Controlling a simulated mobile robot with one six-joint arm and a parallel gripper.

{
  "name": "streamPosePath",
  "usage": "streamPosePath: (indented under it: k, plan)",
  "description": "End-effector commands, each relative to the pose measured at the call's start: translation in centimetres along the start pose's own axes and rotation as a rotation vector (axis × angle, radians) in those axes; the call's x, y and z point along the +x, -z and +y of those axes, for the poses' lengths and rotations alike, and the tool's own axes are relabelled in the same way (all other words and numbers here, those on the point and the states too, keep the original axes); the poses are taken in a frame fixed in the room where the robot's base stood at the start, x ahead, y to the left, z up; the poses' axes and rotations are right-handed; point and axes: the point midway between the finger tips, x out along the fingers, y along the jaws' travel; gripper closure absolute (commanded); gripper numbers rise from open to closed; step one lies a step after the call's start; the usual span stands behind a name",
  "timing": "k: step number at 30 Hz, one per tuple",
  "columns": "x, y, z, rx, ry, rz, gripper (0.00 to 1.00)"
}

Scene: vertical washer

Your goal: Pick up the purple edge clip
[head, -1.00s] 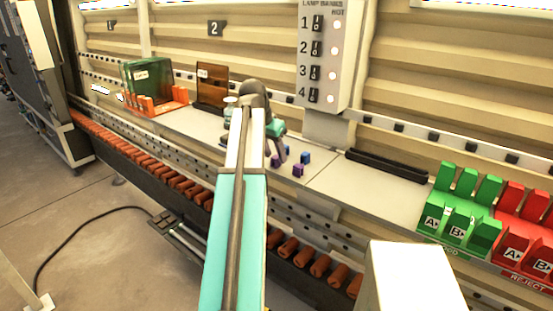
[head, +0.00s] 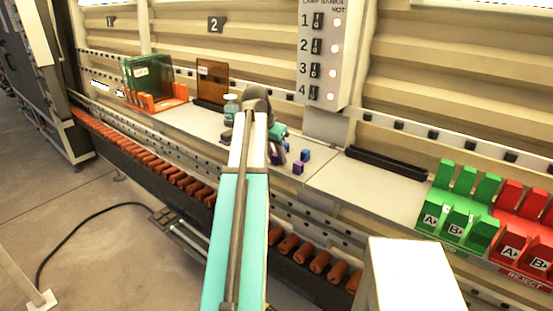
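A small purple edge clip (head: 298,168) stands on the pale ledge in the head view, right of my gripper. A blue clip (head: 305,155) stands just behind it. My gripper (head: 277,157) is low over the ledge at the far end of my teal and white arm, left of these clips. A purplish patch shows at its fingertips, but I cannot tell whether it is another clip or part of the fingers. The arm hides much of the gripper, so its opening is unclear.
A small bottle (head: 231,108) stands left of my wrist. An orange rack (head: 165,103) with glass panes and a brown pane (head: 212,82) are farther left. A black slotted strip (head: 388,165), green racks (head: 458,225) and red racks (head: 520,240) are right. A lamp switch panel (head: 324,55) hangs above.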

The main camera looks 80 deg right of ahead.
Motion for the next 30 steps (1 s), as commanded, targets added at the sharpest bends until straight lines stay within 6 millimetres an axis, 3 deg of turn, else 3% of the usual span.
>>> streamPosePath:
  k: [1,5,6,19,30]
  plan:
    - [0.0,0.0,0.0,0.000,0.000,0.000,0.76]
    - [0.0,0.0,0.0,0.000,0.000,0.000,0.98]
    - [0.0,0.0,0.0,0.000,0.000,0.000,1.00]
    - [-0.3,0.2,0.0,0.000,0.000,0.000,1.00]
    - [-2.1,1.0,-0.1,0.000,0.000,0.000,1.00]
